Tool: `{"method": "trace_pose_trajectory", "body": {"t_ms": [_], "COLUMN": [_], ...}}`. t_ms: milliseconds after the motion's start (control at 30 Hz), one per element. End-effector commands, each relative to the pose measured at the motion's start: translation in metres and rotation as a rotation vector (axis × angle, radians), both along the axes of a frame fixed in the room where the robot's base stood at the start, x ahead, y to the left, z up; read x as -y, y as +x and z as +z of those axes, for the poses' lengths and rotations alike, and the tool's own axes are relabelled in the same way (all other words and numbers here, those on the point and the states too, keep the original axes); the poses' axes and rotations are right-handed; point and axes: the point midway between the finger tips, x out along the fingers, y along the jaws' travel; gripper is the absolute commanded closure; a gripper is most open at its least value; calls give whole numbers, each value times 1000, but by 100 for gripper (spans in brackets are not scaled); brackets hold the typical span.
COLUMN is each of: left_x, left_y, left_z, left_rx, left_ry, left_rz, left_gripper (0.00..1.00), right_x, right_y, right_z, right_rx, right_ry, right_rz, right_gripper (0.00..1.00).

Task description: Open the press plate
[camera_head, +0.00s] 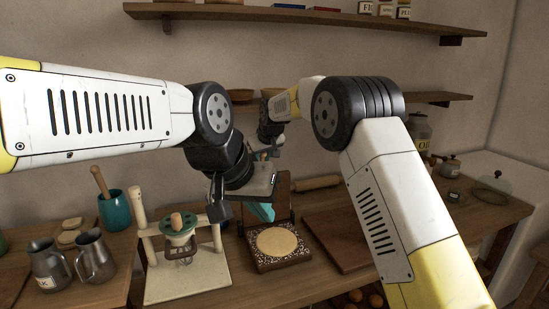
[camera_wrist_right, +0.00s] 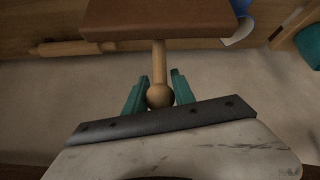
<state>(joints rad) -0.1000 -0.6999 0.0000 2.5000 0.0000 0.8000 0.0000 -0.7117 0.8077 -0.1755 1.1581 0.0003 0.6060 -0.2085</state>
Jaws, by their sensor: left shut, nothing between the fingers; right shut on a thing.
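The press stands on the counter, its dark speckled base plate (camera_head: 268,266) bearing a flat round of dough (camera_head: 277,241). Its brown press plate (camera_head: 284,186) stands raised, roughly upright, at the back of the base, partly hidden by my left gripper. In the right wrist view the plate (camera_wrist_right: 160,20) fills the top, with a wooden handle ending in a ball knob (camera_wrist_right: 160,96). My right gripper (camera_wrist_right: 159,92) is shut on this knob; in the head view it (camera_head: 264,154) is mostly hidden behind my left one. My left gripper (camera_head: 262,212) is shut and empty, above the base's back left.
A white-based stand with a green top (camera_head: 180,232) is left of the press, near two metal jugs (camera_head: 95,258) and a teal crock (camera_head: 115,211). A wooden board (camera_head: 340,238) lies right, a rolling pin (camera_head: 318,183) behind. Shelves (camera_head: 300,14) hang above.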

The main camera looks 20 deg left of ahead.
Motion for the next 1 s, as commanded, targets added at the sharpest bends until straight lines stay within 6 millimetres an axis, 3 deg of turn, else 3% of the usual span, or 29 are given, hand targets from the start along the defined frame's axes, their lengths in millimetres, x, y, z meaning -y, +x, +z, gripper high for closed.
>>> {"method": "trace_pose_trajectory", "body": {"t_ms": [33,467,500,567,1000], "left_x": [0,0,0,0,0], "left_y": [0,0,0,0,0], "left_z": [0,0,0,0,0], "left_rx": [0,0,0,0,0], "left_ry": [0,0,0,0,0], "left_rz": [0,0,0,0,0], "left_gripper": [100,100,100,100,100], "right_x": [2,2,2,2,5], "right_y": [-2,-3,-3,-3,-8], "right_z": [-12,-12,-12,-11,5], "right_rx": [-18,-20,-20,-18,-8], "right_ry": [-12,-14,-14,-12,-4], "right_rz": [0,0,0,0,1], "right_gripper": [100,100,62,52,52]}}
